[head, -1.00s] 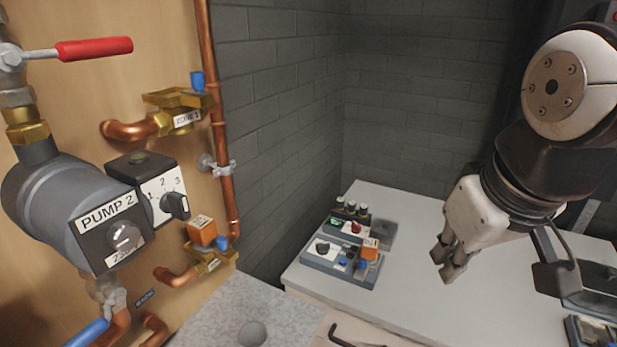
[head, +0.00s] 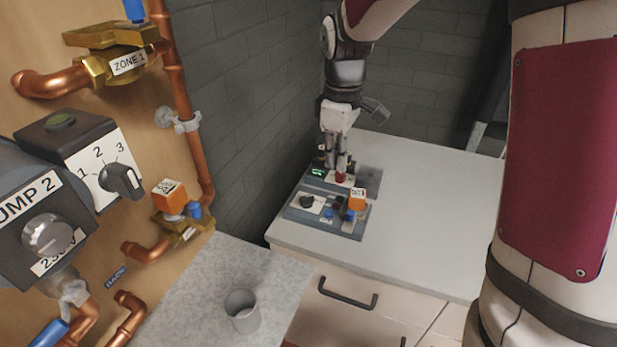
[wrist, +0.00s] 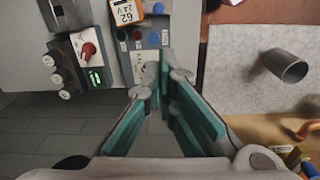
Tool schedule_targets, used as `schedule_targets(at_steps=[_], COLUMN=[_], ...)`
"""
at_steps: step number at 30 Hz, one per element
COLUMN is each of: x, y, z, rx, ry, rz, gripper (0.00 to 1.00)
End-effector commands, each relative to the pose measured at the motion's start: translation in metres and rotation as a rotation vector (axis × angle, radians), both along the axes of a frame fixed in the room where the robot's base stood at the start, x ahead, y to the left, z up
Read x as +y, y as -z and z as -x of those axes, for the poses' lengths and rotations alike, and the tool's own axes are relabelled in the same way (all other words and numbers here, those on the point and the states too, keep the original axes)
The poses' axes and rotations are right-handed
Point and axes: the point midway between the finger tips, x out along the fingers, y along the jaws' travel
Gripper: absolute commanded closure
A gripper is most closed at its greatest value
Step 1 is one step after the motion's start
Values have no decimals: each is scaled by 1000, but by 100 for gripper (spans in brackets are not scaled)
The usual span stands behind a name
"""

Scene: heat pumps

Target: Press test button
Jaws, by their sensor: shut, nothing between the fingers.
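Two small grey control boxes sit on the white counter. The front box (head: 300,217) has a black knob (head: 306,201), small buttons, blue parts and an orange block (head: 357,198). The rear box (head: 316,184) has a green display (head: 317,172) and a red knob (head: 340,177). I cannot read which control is the test button. My gripper (head: 343,166) is shut and empty, pointing down in front of the rear box in the head view. In the wrist view its fingertips (wrist: 166,72) overlap the front box's edge, near a blue button (wrist: 154,39); contact cannot be judged.
Copper pipes, a zone 1 valve (head: 120,60) and pump 2 (head: 45,225) are on the wooden panel. The white counter (head: 440,215) is clear to the right of the boxes.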

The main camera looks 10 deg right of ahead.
Motion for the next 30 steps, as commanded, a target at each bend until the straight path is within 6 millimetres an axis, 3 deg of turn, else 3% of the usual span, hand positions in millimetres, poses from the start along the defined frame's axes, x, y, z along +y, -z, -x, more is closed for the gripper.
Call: schedule_targets(at_steps=[4,20,30], x=[0,0,1], y=[14,23,78], z=[-10,-12,-11], rx=[20,25,29], ry=[-42,-53,-54], rz=[0,0,-1], gripper=[100,100,100])
